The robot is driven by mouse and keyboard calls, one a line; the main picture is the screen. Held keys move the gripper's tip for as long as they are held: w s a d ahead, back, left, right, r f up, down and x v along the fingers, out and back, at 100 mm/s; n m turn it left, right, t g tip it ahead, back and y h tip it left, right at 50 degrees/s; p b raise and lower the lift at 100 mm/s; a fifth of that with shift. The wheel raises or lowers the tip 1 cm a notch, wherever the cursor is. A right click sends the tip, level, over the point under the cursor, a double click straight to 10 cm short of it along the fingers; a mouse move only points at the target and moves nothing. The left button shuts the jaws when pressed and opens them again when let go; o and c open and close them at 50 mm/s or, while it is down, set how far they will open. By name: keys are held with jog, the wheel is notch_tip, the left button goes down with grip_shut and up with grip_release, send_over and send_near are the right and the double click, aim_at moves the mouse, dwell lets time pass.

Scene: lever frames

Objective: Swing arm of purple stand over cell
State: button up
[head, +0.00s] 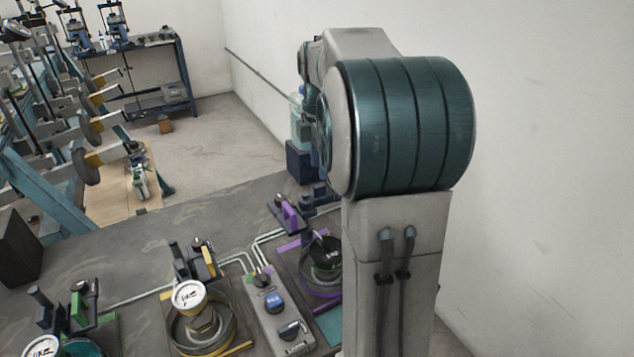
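The purple stand (290,216) is on the grey bench, just left of my arm. It has a dark clamp-like post with a purple block at its back. Its purple-edged plate carries a round dark cell (321,287) in front of the post. A black disc (325,251) shows above the cell; I cannot tell whether it belongs to the stand's arm. My large grey and teal arm covers the right side of this area. My gripper is not visible, so its position relative to the stand is hidden.
A yellow stand (207,260) with a white gauge (189,295) is left of a grey control box (273,312) with knobs. A green stand (79,306) is at lower left. Pale tubes cross the bench. A plain wall closes the right side.

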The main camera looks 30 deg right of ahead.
aim_at(320, 185)
notch_tip(320, 185, down, 6)
jog(key=shift+r, duration=0.15)
